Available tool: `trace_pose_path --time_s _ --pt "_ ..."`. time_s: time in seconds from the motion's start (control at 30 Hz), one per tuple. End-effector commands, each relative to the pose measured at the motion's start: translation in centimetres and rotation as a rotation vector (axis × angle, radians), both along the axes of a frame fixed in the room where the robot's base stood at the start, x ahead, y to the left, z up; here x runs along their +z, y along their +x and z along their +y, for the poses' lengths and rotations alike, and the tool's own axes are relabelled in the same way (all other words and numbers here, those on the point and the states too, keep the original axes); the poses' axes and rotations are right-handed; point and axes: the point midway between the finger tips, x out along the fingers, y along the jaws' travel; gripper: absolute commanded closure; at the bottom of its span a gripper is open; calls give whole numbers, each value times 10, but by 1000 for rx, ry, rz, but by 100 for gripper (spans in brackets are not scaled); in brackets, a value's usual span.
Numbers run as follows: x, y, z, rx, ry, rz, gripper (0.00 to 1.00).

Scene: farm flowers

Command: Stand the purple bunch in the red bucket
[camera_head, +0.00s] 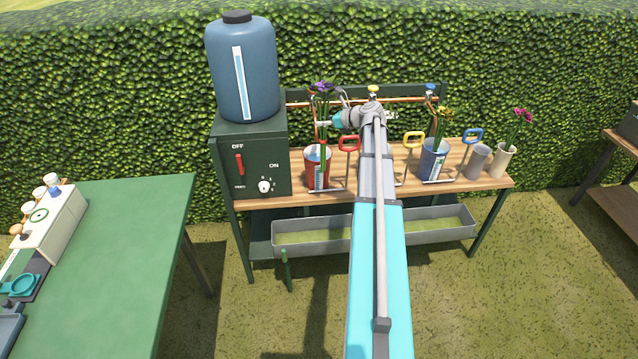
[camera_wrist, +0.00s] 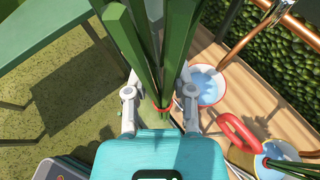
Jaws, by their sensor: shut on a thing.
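The purple bunch (camera_head: 321,88) is upright, purple flowers on top and long green stems below. My gripper (camera_head: 338,119) is shut on its stems, which show large between the fingers (camera_wrist: 160,92) in the wrist view, by a red tie. The flowers are outside that view. The red bucket (camera_head: 311,172) stands at the left of the wooden bench. In the head view the stems overlap its mouth and front. In the wrist view the bucket (camera_wrist: 220,97) shows water inside, right of the stems.
A red-handled tool (camera_head: 349,143) stands right beside the bucket. Farther right are a yellow-handled tool (camera_head: 413,140), a blue bucket (camera_head: 431,163) with yellow flowers, a grey cup (camera_head: 476,161) and a pale pot (camera_head: 501,164). A green box with a blue tank (camera_head: 262,80) stands left.

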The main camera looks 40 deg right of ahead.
Motion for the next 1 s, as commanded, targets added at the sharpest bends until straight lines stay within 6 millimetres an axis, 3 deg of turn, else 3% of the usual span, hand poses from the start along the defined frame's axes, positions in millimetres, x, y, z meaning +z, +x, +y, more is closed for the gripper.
trace_pose_path --time_s 0.2,0.6,0.77,1.0 --pt "17 41 -23 -168 -3 7 100" --pt "34 86 -50 -387 -2 7 100" --pt "34 100 -57 -453 -2 1 100" --pt "16 110 -63 -510 0 -7 100"
